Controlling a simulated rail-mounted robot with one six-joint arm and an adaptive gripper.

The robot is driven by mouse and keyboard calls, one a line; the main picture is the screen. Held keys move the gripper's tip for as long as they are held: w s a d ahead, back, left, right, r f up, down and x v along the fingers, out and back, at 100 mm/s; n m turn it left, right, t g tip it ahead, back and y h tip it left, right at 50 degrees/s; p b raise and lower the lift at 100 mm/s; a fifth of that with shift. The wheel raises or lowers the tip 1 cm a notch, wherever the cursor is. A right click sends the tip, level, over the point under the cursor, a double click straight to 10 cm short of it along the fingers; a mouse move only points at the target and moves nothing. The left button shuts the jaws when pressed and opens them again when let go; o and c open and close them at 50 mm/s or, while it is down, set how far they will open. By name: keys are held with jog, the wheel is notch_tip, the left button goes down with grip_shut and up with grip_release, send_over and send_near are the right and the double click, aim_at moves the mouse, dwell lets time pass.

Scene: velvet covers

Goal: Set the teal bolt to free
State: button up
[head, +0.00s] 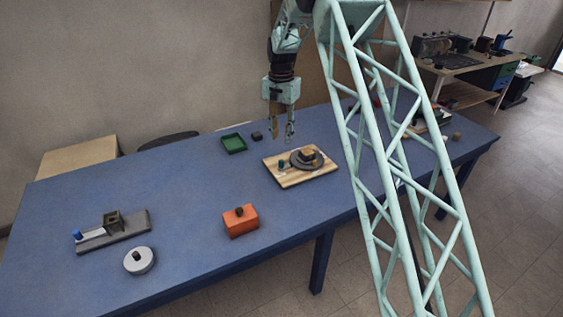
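A small teal piece (281,163), which looks like the teal bolt, stands at the left side of a light wooden board (291,181) on the blue table. Beside it on the board is a dark round disc (297,163) with a tan block (307,154) on it. Pale marks show on the board, too small to read, so I cannot tell the bolt's setting. My gripper (282,139) points down with its fingers apart and nothing between them. It hangs above and behind the teal piece, not touching it.
On the blue table (185,190) are an orange box (241,221), a grey round lidded item (139,261), a grey slide fixture with a blue knob (77,235), a green tray (233,143) and a small dark block (257,136). The left middle table is clear. My lattice structure hides part of the right side.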

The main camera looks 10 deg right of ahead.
aim_at(281, 160)
jog(key=shift+f, duration=0.1)
jog(key=shift+f+b, duration=1.05)
jog(key=shift+f, duration=5.75)
grip_shut()
